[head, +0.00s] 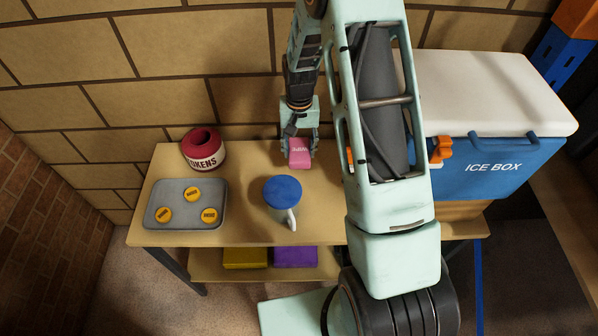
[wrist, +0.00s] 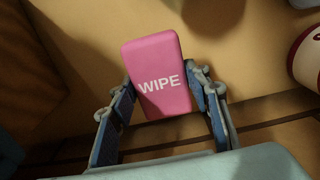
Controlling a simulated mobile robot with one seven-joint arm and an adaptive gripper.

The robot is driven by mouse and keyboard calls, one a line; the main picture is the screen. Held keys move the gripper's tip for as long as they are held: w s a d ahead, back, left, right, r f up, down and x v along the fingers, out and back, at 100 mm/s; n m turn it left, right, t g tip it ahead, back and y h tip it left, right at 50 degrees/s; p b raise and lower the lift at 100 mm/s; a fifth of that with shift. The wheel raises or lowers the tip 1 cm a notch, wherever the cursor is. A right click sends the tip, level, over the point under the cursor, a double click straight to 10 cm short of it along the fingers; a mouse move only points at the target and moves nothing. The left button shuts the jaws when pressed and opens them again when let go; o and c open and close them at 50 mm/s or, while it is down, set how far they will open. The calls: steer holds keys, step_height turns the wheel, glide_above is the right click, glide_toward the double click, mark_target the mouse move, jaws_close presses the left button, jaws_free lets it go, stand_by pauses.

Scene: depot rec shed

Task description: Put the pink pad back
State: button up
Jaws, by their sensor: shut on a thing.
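The pink pad (wrist: 157,62), marked WIPE, is between the fingers of my gripper (wrist: 165,98) in the wrist view. My gripper is shut on its sides. In the head view the pink pad (head: 300,158) shows below my gripper (head: 299,145), over the back part of the wooden table (head: 240,165). I cannot tell whether the pad touches the tabletop.
A mug with a blue top (head: 282,192) stands in front of the pad. To the left are a red and white TOKENS pot (head: 203,155) and a grey tray (head: 178,220) with yellow discs. Yellow (head: 246,258) and purple (head: 295,257) blocks lie on the lower shelf. An ice box (head: 500,165) stands right.

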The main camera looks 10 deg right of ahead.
mark_target(299, 149)
step_height(299, 149, down, 9)
steer(key=shift+f+p, duration=0.1)
steer(key=shift+p, duration=0.5)
steer(key=o, duration=1)
steer(key=shift+o, duration=0.2)
step_height(299, 149, up, 12)
steer(key=shift+r+b, duration=0.1)
steer(key=shift+b, duration=0.8)
